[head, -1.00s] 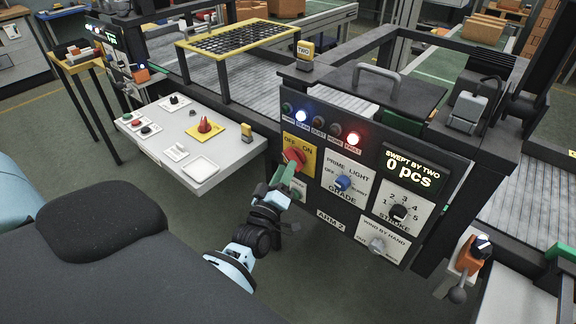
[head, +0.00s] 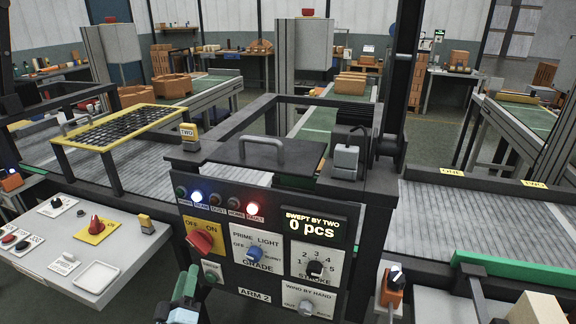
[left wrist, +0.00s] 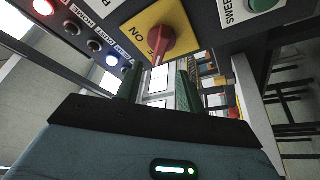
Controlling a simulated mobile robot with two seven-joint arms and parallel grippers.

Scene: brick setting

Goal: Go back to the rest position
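My left gripper (head: 187,283) shows at the bottom of the head view, in front of the lower left of the dark control panel (head: 232,272). In the left wrist view its two green fingers (left wrist: 160,84) stand apart with nothing between them. The red OFF/ON knob (head: 200,241) on its yellow plate is just above the gripper in the head view; the knob also shows beyond the fingertips in the left wrist view (left wrist: 156,44). I cannot tell the exact distance between them. My right gripper is in neither view.
The panel has a lit white-blue lamp (head: 197,197), a lit red lamp (head: 252,209) and a display (head: 312,226) reading 0 pcs. A white side table (head: 130,246) stands at the left. An orange lever unit (head: 391,292) is at the panel's right. Conveyors lie behind.

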